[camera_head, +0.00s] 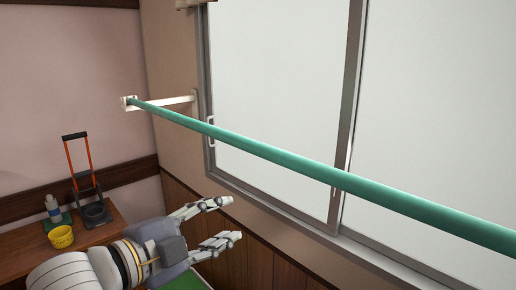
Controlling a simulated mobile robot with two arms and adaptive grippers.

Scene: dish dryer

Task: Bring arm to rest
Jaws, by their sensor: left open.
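My left arm comes in from the lower left. Its gripper (236,219) is open, with the two fingers apart and nothing between them. It points right, in front of the wood-panelled lower wall and below the green rod. My right gripper is not in view.
A green rod (278,155) runs from a white wall bracket (165,103) across the window (275,95) to the right edge. A wooden table (22,243) at left holds a yellow container (61,238), a bottle (53,209) and an orange-handled item (80,165).

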